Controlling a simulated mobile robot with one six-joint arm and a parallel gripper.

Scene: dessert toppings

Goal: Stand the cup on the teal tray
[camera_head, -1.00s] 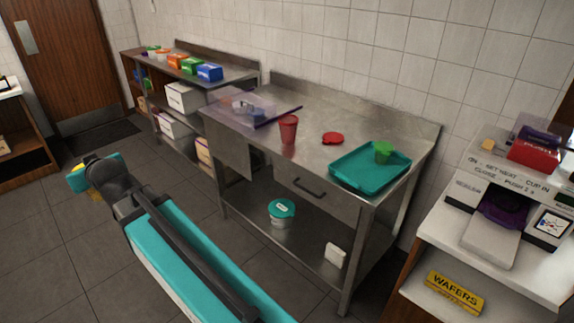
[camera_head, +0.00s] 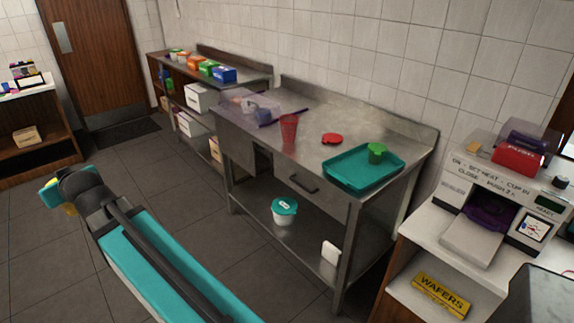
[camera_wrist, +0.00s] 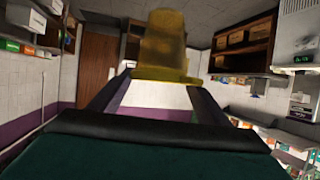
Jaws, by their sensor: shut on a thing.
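My gripper (camera_wrist: 160,84) is shut on a yellow, see-through cup (camera_wrist: 163,42) in the wrist view. The cup's wide rim part lies between the fingertips, and its narrower end points up in that picture. In the head view, only a bit of yellow (camera_head: 69,209) shows beside the end of my arm at the far left, away from the bench. The teal tray (camera_head: 338,181) lies on the right end of the steel bench. A small green cup (camera_head: 376,153) stands on the tray, toward its back right; the front left of the tray is bare.
The steel bench (camera_head: 310,150) carries a red cup (camera_head: 289,129), a red lid (camera_head: 331,139) and a clear box (camera_head: 250,105). A white tub (camera_head: 284,211) is on its lower shelf. A white counter with a machine (camera_head: 490,210) stands at right. The floor left of the bench is clear.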

